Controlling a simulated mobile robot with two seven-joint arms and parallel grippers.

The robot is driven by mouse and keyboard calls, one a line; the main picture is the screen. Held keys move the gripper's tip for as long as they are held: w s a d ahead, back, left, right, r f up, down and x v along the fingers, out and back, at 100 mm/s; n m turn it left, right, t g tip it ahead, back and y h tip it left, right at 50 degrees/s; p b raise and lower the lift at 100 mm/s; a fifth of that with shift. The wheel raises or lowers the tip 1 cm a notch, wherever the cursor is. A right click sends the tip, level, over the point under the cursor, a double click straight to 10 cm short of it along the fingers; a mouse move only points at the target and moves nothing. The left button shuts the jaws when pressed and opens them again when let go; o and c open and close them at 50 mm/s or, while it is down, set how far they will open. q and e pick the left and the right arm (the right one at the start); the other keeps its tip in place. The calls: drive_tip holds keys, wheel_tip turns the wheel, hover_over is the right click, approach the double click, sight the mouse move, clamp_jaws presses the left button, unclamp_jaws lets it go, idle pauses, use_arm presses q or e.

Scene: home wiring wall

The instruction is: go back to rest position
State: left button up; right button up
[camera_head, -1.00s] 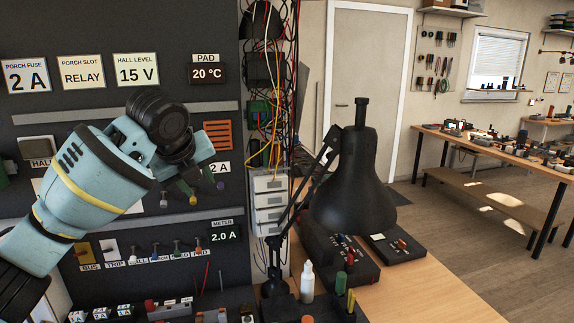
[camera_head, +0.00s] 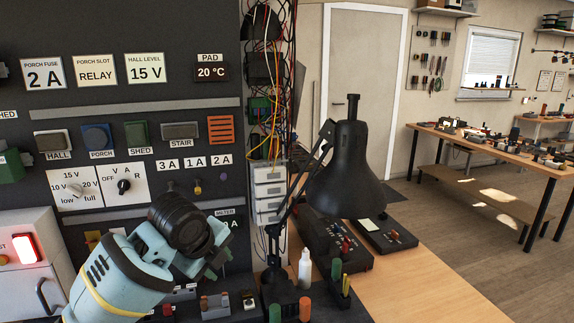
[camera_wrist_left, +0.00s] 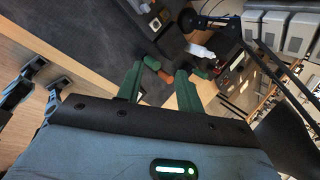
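My left gripper (camera_head: 218,262) is in the lower left of the head view, in front of the lower part of the dark wiring panel (camera_head: 70,100). Its black wrist and pale blue arm hide part of the panel's bottom row. In the left wrist view its two green fingers (camera_wrist_left: 160,86) stand apart with nothing held between them. Small green and orange items show beyond the fingertips, at a distance. My right gripper does not show in the head view. Dark jointed parts at the left edge of the left wrist view cannot be made out for sure.
A black desk lamp (camera_head: 347,170) stands close to the right of the left gripper. A white bottle (camera_head: 305,270) and upright coloured handles (camera_head: 275,312) are by its base. A grey box with a lit red button (camera_head: 25,248) is at left. The wooden bench (camera_head: 425,290) is clear at front right.

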use_arm(q)
drive_tip(key=s+f+n+g+h, duration=0.1)
drive_tip(key=s+f+n+g, duration=0.1)
drive_tip(key=s+f+n, duration=1.35)
drive_tip(key=s+a+f+n+g+y, duration=0.1)
drive_tip(key=s+a+f+n, duration=0.2)
drive_tip(key=s, duration=0.6)
drive_tip(key=s+a+f+n+y, duration=0.1)
drive_tip(key=s+a+f+n, duration=0.2)
drive_tip(key=s, duration=0.5)
drive_tip(key=s+a+f+n+g, duration=0.1)
drive_tip(key=s+a+f+n, duration=0.2)
drive_tip(key=s, duration=0.6)
drive_tip(key=w+d+f+t, duration=0.1)
drive_tip(key=w+f+t, duration=0.2)
drive_tip(key=f+t, duration=0.1)
drive_tip(key=w+d+f+m+t+h, duration=0.1)
drive_tip(key=w+d+f+t, duration=0.1)
drive_tip(key=f, duration=0.5)
drive_tip(key=shift+w+f+t, duration=0.2)
drive_tip(key=shift+w+t, duration=0.7)
